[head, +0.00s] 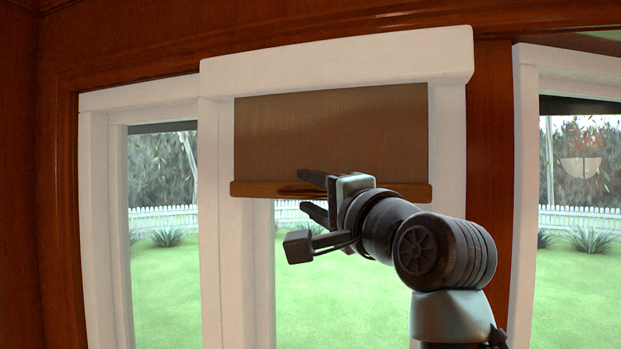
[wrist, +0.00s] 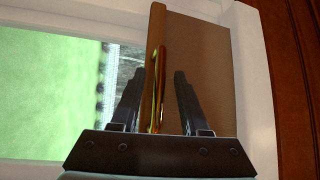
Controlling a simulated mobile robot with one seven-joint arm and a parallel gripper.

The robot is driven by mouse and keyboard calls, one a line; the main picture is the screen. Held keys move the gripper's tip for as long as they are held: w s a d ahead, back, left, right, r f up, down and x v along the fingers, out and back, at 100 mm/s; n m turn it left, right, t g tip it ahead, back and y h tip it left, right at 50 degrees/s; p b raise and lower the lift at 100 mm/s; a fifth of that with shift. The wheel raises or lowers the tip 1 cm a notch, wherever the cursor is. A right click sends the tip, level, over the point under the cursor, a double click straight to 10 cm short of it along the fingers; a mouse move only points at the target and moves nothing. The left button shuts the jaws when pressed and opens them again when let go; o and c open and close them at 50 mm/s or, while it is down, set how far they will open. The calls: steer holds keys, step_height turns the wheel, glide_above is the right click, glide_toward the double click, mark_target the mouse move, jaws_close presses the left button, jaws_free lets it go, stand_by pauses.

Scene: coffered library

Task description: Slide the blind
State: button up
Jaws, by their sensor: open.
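The blind (head: 330,125) is a brown panel in the upper part of the middle window, with the pane below it uncovered. A wooden bottom rail (head: 395,190) runs along its lower edge, with a darker handle (head: 288,190) near its middle. My gripper (head: 308,195) is open in front of the rail, just right of the handle in the head view. In the wrist view, which is turned sideways, the blind (wrist: 205,70) is at right and the handle (wrist: 160,90) shows between the open fingers (wrist: 157,98). I cannot tell whether the fingers touch it.
A white window frame (head: 215,230) surrounds the blind, with a thick white header (head: 340,60) above. Other windows stand to the left (head: 160,200) and right (head: 580,230). Dark wood wall (head: 490,140) lies between the middle and right windows.

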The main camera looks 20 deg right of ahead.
steer(key=shift+w, duration=0.15)
jaws_close()
stand_by(1.4)
